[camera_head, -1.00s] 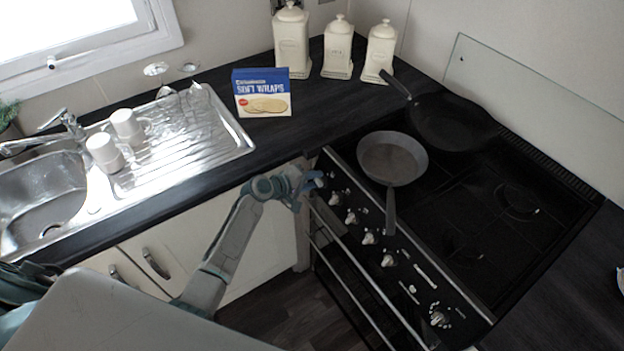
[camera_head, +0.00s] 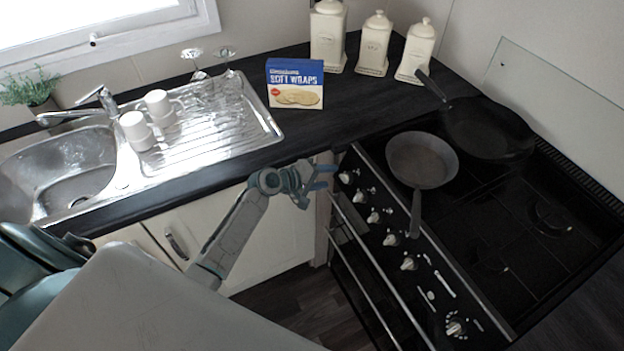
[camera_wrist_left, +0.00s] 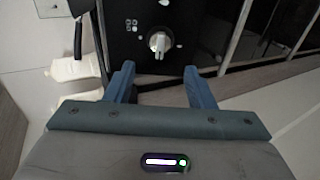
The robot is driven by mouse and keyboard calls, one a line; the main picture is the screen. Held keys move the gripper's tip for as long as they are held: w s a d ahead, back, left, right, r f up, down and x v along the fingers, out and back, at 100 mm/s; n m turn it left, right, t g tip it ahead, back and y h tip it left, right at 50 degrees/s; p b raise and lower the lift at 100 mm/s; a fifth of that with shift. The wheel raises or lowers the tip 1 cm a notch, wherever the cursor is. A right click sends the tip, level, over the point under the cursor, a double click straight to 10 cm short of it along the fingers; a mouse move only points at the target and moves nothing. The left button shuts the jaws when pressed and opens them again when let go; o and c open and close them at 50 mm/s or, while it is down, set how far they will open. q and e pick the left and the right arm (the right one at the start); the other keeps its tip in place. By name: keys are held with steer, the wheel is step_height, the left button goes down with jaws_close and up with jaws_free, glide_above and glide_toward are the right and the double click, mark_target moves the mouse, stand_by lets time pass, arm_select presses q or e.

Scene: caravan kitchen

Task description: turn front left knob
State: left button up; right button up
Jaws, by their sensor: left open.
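The stove's front panel carries a row of several pale knobs. The leftmost knob (camera_head: 347,177) is at the panel's left end, by the worktop corner. My left gripper (camera_head: 322,178) is just left of it, in front of the panel. It is open, with nothing between its blue fingers. In the left wrist view, one knob (camera_wrist_left: 160,42) shows on the black panel, ahead of the open left gripper (camera_wrist_left: 159,70) and roughly centred between its fingertips. The fingers look apart from that knob. My right gripper is in neither view.
A grey pan (camera_head: 422,160) stands on the stove, its handle reaching over the front edge above the knobs. A black pan (camera_head: 488,128) is behind it. A wraps box (camera_head: 295,84) stands on the worktop. Oven rails (camera_head: 372,262) run below the panel.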

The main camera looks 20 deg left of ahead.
arm_select(q)
steer(key=b+v, duration=0.1)
steer(key=v, duration=0.5)
stand_by(0.3)
steer(key=s+a+f+m+g+y, duration=0.15)
steer(key=s+f, duration=0.35)
steer(key=f, duration=0.6)
steer(key=s+a+f+g+y+b, duration=0.1)
steer(key=s+a+f+y, duration=0.3)
steer(key=f, duration=0.8)
steer(key=s+a+f+m+g+y, duration=0.1)
steer(key=s+a+f+g, duration=0.1)
steer(key=s+f, duration=0.7)
steer(key=s+d+f+m+g, duration=0.1)
steer(key=s+f+m, duration=0.2)
steer(key=s+f, duration=0.4)
steer(key=s+d+f+m+g+y+b, duration=0.1)
steer(key=s+f, duration=0.5)
steer(key=s, duration=0.8)
steer(key=s+f+m+g, duration=0.3)
steer(key=s+f, duration=0.4)
steer(key=s, duration=0.4)
steer(key=shift+s+d+f+m+y, duration=0.3)
steer(key=shift+d+f+m+y, duration=0.1)
steer(key=shift+m, duration=0.45)
